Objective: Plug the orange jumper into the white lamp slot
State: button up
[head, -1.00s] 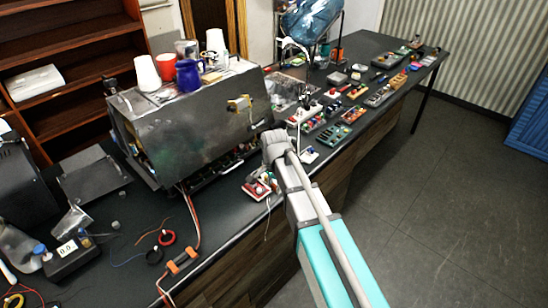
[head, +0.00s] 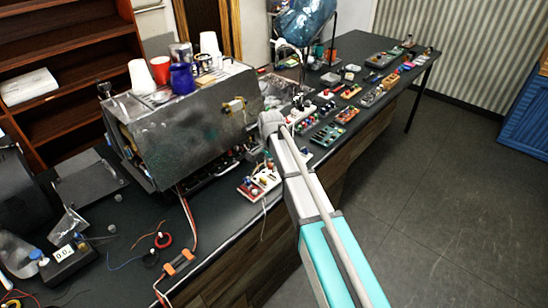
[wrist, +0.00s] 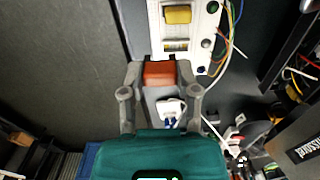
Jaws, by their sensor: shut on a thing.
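The orange jumper (wrist: 159,74) is a small orange block between the fingertips of my gripper (wrist: 158,72) in the wrist view. My gripper is shut on it. A white board (wrist: 208,22) lies just ahead, with a yellow block (wrist: 178,15) in one of its slots. The jumper is at the near end of this board; I cannot tell whether it touches a slot. A white part with blue on it (wrist: 170,108) shows between my fingers, behind the jumper. In the head view my wrist (head: 271,122) hides the fingertips and jumper.
A large metal brewer (head: 185,135) with cups on top stands left of my arm. A small board with red and white parts (head: 260,183) lies near the table's front edge. Several other boards line the table to the back right. Coloured wires (wrist: 235,25) run beside the white board.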

aim_at(272, 178)
jog(key=w, duration=0.3)
jog(key=shift+w+r, duration=0.15)
jog(key=shift+w, duration=0.05)
notch_tip(272, 178, down, 6)
jog(key=b, duration=0.5)
jog(key=shift+b, duration=0.4)
jog(key=shift+r, duration=0.1)
jog(key=shift+f+b, duration=0.65)
jog(key=shift+f, duration=0.1)
dwell(2.4)
dwell(0.6)
jog(key=o, duration=0.9)
jog(key=shift+c, duration=0.2)
jog(key=shift+w+r, duration=0.1)
jog(key=shift+r, duration=0.1)
